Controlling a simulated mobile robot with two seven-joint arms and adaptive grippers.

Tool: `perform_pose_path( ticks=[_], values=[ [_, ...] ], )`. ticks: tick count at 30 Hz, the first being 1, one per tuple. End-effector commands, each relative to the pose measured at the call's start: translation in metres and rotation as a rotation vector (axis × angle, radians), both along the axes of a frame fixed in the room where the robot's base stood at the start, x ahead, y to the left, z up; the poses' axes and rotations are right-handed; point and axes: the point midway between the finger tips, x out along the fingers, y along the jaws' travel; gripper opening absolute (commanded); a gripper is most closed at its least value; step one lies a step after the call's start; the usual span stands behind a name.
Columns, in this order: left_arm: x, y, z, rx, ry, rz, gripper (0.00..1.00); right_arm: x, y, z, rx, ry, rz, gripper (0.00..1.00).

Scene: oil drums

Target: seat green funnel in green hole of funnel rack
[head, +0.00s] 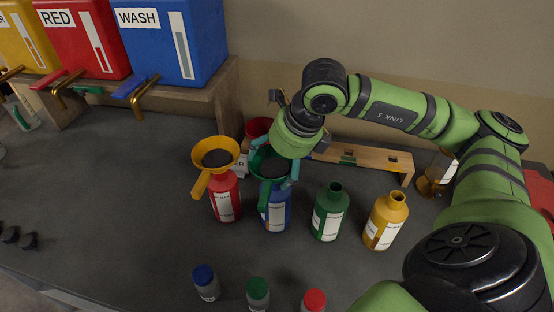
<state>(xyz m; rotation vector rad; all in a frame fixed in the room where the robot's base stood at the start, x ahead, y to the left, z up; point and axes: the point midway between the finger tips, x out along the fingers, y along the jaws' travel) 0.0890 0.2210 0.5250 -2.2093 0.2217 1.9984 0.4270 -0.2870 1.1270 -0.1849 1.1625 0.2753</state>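The green funnel (268,165) is at the mouth of the blue bottle (276,212), its dark bowl facing up and its handle at the near side. The wooden funnel rack (375,158) stands behind, partly covered by my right arm. Dark openings show in its top; I cannot make out a green hole. My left gripper is not in view.
A yellow funnel (212,158) sits on a red bottle (225,200). A red funnel (258,127) is behind the wrist. Green (328,215) and yellow (386,220) bottles stand right. Several small capped jars line the front. Dispensers, including a blue one (175,45), stand back left.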

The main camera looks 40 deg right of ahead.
Motion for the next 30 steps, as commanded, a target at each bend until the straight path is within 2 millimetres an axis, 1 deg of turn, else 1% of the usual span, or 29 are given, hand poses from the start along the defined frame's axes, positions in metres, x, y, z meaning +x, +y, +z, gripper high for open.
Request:
perform_pose_path(
  ticks=[1, 10, 13, 14, 16, 30],
  values=[
    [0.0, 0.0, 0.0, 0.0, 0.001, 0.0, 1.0, -0.001, 0.0, -0.002, 0.0, 0.007, 0.001, 0.55],
    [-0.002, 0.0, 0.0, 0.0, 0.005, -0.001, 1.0, -0.002, 0.0, -0.002, 0.0, 0.011, 0.002, 0.54],
    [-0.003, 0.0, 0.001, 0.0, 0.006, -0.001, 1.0, -0.002, 0.001, 0.0, 0.0, 0.011, 0.002, 0.54],
    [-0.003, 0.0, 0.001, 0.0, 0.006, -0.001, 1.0, -0.002, 0.001, 0.001, 0.0, 0.011, 0.002, 0.51],
    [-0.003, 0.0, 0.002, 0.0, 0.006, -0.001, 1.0, -0.002, 0.001, 0.003, 0.0, 0.01, 0.002, 0.51],
    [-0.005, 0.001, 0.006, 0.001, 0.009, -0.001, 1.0, -0.001, 0.0, 0.014, 0.0, 0.004, 0.0, 0.5]
  ],
)
